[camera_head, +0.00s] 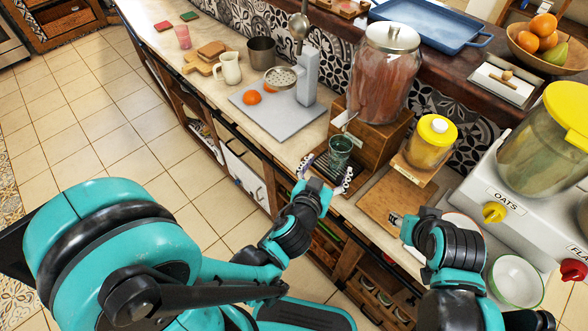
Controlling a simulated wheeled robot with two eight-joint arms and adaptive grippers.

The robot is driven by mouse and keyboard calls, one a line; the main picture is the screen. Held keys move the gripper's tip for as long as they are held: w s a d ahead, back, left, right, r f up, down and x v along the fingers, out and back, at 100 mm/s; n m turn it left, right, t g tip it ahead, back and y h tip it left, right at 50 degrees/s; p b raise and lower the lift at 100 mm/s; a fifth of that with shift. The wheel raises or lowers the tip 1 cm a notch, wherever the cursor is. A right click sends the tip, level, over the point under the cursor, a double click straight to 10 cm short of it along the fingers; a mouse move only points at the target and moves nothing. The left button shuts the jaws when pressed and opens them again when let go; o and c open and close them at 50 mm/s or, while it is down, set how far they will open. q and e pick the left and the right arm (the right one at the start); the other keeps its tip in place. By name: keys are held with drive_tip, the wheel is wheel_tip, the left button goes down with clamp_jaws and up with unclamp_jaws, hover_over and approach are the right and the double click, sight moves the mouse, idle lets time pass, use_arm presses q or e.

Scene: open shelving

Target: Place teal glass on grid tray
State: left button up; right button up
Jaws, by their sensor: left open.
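The teal glass (340,148) stands upright at the far side of the dark grid tray (322,172), in front of the wooden dispenser stand. It appears to rest on the tray. My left gripper (327,172) is open, its two fingers spread apart over the near side of the tray, on the near side of the glass. Its fingers hide part of the tray. My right gripper (396,220) is over a wooden board to the right; its fingers are too small and hidden to read.
A large glass dispenser (384,75) stands behind the tray. A yellow-lidded jar (430,142) is to the right. A grey board (285,115) with a strainer and orange fruit is to the left. An oats dispenser (540,150) and a white bowl (515,281) are at the right.

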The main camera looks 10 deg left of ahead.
use_arm(q)
drive_tip(key=s+a+n+g+y, duration=0.1)
drive_tip(key=a+n+g+y, duration=0.15)
drive_tip(key=a, duration=0.75)
drive_tip(key=s+a+r+g, duration=0.1)
drive_tip(key=s+a+g, duration=0.4)
drive_tip(key=s, duration=0.5)
drive_tip(key=shift+s+a, duration=0.2)
drive_tip(key=shift+a, duration=0.1)
drive_tip(key=shift+r, duration=0.1)
drive_tip(key=shift+c, duration=0.4)
